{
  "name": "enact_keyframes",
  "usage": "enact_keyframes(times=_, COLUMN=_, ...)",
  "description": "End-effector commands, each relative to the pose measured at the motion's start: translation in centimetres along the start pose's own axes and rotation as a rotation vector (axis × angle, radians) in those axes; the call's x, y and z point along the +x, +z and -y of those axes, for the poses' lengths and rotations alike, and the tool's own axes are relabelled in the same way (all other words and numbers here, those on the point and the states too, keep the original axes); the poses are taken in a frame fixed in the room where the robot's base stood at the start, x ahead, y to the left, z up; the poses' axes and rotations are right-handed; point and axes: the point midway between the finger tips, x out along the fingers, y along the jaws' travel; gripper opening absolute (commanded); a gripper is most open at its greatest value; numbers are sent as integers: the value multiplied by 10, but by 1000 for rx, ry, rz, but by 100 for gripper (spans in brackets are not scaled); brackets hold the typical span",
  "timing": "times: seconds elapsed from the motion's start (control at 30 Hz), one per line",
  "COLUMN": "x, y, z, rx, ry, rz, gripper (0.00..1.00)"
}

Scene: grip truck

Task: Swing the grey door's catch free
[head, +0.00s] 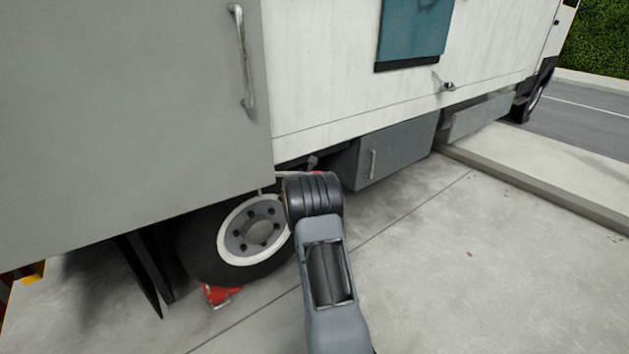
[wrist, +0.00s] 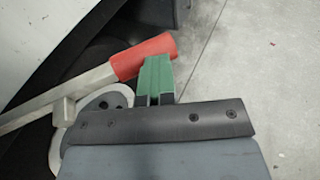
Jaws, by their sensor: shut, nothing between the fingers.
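The grey door (head: 130,110) is a large flat panel filling the left of the head view, with a pale vertical handle (head: 243,60) near its right edge. The catch appears to be the pale metal bar (wrist: 50,98) with a red grip (wrist: 145,56) in the wrist view, slanting up to the right. In the head view a bit of red (head: 317,173) shows just behind my wrist. My arm hides the fingers in the head view.
A truck wheel (head: 252,232) and a red chock (head: 218,295) are low behind the door. A grey underbody box (head: 395,150) hangs beneath the white truck side (head: 330,75). A curb (head: 530,185) runs at right. The concrete (head: 480,270) at right is clear.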

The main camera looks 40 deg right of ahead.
Motion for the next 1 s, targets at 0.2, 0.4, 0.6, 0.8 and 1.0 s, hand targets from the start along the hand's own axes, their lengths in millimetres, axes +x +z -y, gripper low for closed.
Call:
enact_keyframes(times=0.2, x=-2, y=11, z=3, rx=10, ry=-3, rz=22, gripper=0)
enact_keyframes(times=0.4, x=-33, y=10, z=6, rx=6, ry=-2, rz=20, gripper=0)
enact_keyframes(times=0.6, x=-74, y=9, z=18, rx=2, ry=0, rz=14, gripper=0)
enact_keyframes(times=0.8, x=-109, y=8, z=26, rx=0, ry=5, rz=13, gripper=0)
enact_keyframes(times=1.0, x=-129, y=7, z=35, rx=1, ry=3, rz=12, gripper=0)
